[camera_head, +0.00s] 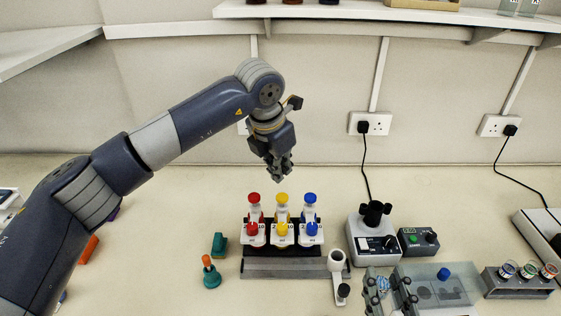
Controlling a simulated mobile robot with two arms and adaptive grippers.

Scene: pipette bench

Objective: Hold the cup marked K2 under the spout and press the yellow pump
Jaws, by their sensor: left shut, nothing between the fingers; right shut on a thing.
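Three pump bottles stand in a row in a dark rack: a red pump (254,198), the yellow pump (282,198) in the middle and a blue pump (310,198). White labels show on their fronts. My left gripper (280,177) is shut and empty, pointing down above and just behind the yellow pump, apart from it. My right gripper (389,291) is low in the picture, right of the bottles. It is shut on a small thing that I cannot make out. Small cups (508,269) with coloured marks stand in a grey rack at far right. I cannot read K2.
A dark-topped device (375,232) and a small control box (418,241) stand right of the bottles. A translucent box (455,288) lies beside my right gripper. A white stand (337,260) and a teal stamp (211,277) are at the front. Bench behind the bottles is clear.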

